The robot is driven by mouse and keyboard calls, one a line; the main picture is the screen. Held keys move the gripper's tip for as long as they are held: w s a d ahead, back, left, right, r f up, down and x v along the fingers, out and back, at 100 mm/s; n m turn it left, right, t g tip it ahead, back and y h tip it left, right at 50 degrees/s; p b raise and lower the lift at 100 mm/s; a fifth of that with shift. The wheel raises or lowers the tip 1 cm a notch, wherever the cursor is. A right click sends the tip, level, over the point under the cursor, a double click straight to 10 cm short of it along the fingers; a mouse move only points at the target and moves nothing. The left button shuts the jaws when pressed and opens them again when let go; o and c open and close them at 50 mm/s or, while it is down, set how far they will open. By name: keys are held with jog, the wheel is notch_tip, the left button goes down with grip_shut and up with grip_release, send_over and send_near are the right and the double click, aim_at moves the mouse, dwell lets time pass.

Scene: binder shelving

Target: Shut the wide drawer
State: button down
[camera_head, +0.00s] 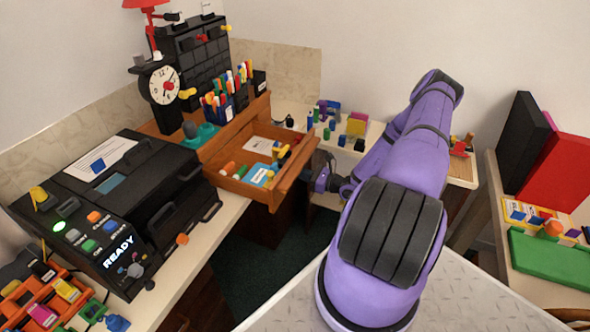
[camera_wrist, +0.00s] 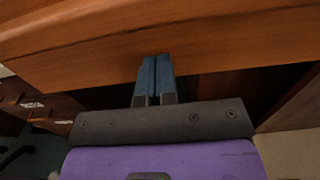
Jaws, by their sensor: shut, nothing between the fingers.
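The wide drawer (camera_head: 253,189) is a wooden drawer pulled out of the wooden desk unit at the centre left, with pens, a blue booklet and small coloured items inside. Its front panel fills the top of the wrist view (camera_wrist: 160,45). My gripper (camera_head: 322,182) is at the right side of the drawer, by its front panel. In the wrist view my gripper's blue-grey fingers (camera_wrist: 154,62) are together and empty, with their tips at the lower edge of the wooden panel. I cannot tell whether they touch it.
A black printer (camera_head: 120,205) stands left of the drawer. A pen holder (camera_head: 220,106) and a clock (camera_head: 162,84) stand on the unit behind. A shelf with small items (camera_head: 345,125) lies at the back. A side table with a green tray (camera_head: 550,262) is at the right. Dark floor lies below the drawer.

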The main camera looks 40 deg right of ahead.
aim_at(257, 160)
jog(key=shift+x, duration=1.05)
jog(key=shift+x, duration=8.85)
jog(key=shift+w+a+r, duration=0.1)
jog(key=shift+v, duration=4.55)
